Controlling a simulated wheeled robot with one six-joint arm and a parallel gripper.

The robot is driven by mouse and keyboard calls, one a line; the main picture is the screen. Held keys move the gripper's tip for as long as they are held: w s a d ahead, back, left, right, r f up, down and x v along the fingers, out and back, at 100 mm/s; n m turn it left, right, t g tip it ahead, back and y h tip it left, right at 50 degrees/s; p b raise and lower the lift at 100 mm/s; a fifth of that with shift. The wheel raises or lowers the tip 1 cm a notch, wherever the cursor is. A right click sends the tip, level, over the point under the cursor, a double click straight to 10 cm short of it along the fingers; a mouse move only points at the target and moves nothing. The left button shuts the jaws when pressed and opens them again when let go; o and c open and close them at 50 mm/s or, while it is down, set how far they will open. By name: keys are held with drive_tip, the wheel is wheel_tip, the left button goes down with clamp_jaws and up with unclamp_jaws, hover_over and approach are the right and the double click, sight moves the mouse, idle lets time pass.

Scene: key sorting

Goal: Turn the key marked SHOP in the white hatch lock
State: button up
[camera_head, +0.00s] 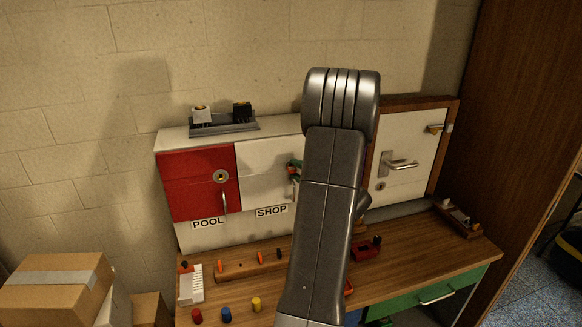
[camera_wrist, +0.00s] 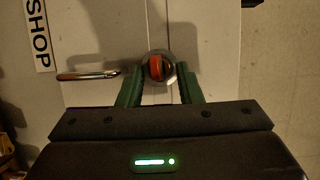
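The white hatch (camera_head: 262,172) has the SHOP label (camera_head: 271,211) below it; in the wrist view the label (camera_wrist: 38,35) reads sideways. Its round lock (camera_wrist: 169,75) sits in the middle of the wrist view. An orange-headed key (camera_wrist: 157,68) sits at the lock; no marking on it is readable. My gripper (camera_wrist: 160,88) is at the lock. Its green fingers stand apart, one on each side of the key head, with gaps between.
The red POOL hatch (camera_head: 190,162) stands to the left. A wooden key rack (camera_head: 235,271) with orange-headed keys lies on the workbench. Red, blue and yellow pegs (camera_head: 227,315) stand in front. A metal hatch handle (camera_wrist: 88,75) is beside the lock. A white door (camera_head: 405,150) is to the right.

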drive_tip(key=shift+s+d, duration=0.1)
drive_tip(key=b+v, duration=0.3)
drive_tip(key=v, duration=1)
drive_tip(key=shift+s+d, duration=0.2)
drive_tip(key=shift+d, duration=0.05)
drive_tip(key=shift+w, duration=0.1)
drive_tip(key=p+x, duration=0.3)
drive_tip(key=x, duration=1)
drive_tip(key=shift+w+a, duration=0.1)
drive_tip(key=shift+a, duration=0.2)
drive_tip(key=shift+r+n+g, duration=0.1)
drive_tip(key=shift+n+g, duration=0.2)
drive_tip(key=shift+n, duration=0.5)
drive_tip(key=shift+h, duration=0.3)
